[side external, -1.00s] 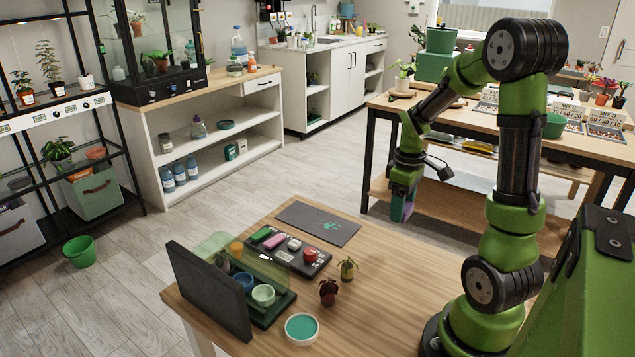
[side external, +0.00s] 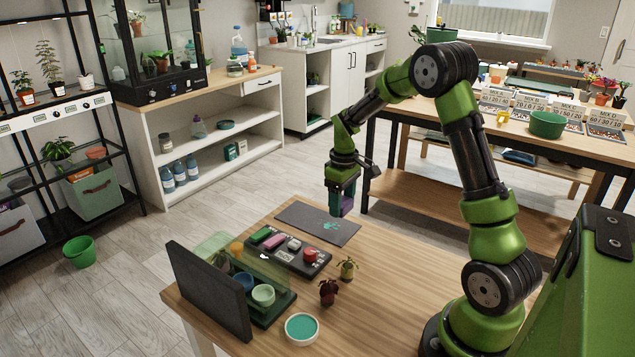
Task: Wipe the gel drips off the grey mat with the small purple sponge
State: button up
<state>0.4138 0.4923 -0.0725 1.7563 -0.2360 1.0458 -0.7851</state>
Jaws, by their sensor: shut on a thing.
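The grey mat (side external: 300,217) lies flat at the far side of the wooden table. A small cluster of teal-green gel drips (side external: 335,228) shows on its right half. My gripper (side external: 342,208) is shut on the small purple sponge (side external: 347,204), which is partly hidden by the green fingers. The gripper points down over the mat's far right part, just behind the drips in the picture. The sponge appears to be above the mat; I cannot tell how large the gap is.
A dark tray (side external: 308,268) with several coloured blocks lies in front of the mat. Two small plants (side external: 347,269), (side external: 328,292) stand right of it. A dark upright panel (side external: 208,290), cups (side external: 263,295) and a teal-filled dish (side external: 301,328) are nearer. The table's right side is clear.

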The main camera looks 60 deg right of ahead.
aim_at(342, 231)
jog(key=shift+f, duration=2.8)
jog(key=shift+w+f, duration=0.25)
jog(key=shift+w, duration=0.6)
jog(key=shift+w+f, duration=0.25)
jog(key=shift+w, duration=2.55)
jog(key=shift+s, duration=3.55)
jog(key=shift+s+r, duration=0.1)
jog(key=shift+s, duration=0.1)
jog(key=shift+r, duration=3.95)
jog(key=shift+f, duration=0.15)
